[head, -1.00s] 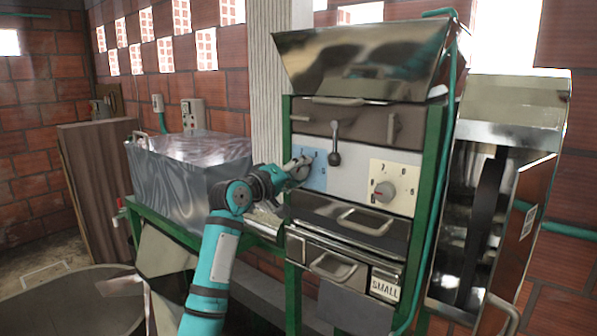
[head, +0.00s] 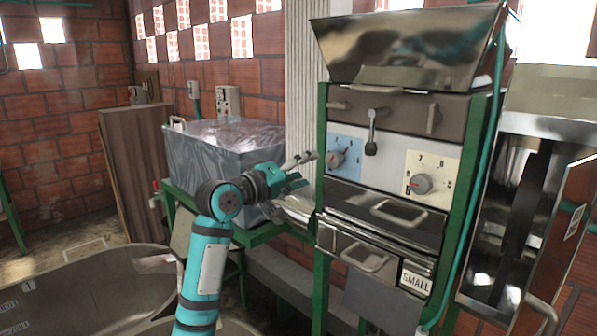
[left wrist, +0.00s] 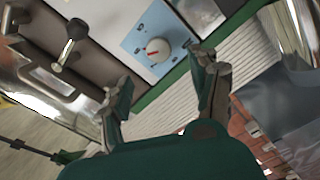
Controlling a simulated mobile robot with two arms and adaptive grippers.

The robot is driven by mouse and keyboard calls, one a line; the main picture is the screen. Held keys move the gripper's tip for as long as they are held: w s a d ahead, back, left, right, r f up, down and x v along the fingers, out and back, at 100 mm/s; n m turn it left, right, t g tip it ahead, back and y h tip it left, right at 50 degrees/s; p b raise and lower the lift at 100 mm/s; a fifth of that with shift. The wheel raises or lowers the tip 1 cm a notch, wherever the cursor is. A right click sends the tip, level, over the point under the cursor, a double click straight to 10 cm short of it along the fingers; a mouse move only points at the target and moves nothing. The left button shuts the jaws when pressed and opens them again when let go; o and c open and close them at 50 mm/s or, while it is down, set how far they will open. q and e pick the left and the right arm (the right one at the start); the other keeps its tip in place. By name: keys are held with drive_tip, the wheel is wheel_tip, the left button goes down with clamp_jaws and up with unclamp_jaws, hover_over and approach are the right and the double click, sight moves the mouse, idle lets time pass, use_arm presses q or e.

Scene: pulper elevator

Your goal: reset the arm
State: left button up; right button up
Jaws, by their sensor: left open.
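My left arm (head: 205,260), teal and black, comes up from the bottom of the head view. Its left gripper (head: 308,168) points right toward the machine's green left post. The gripper is open and empty. In the left wrist view the two fingers of the left gripper (left wrist: 165,90) stand wide apart with nothing between them. The blue dial plate with its white knob (left wrist: 157,50) lies beyond the fingertips there; the same blue plate (head: 345,150) is just right of the gripper in the head view. The gripper appears apart from the knob. My right gripper is not in view.
The machine has a lever (head: 372,140), a second dial (head: 421,184) and a drawer marked SMALL (head: 417,280). A round basin (head: 90,285) is at lower left. A belt elevator (head: 525,200) stands at right.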

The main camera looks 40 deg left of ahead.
use_arm(q)
drive_tip(key=shift+s, duration=0.7)
drive_tip(key=shift+f, duration=0.15)
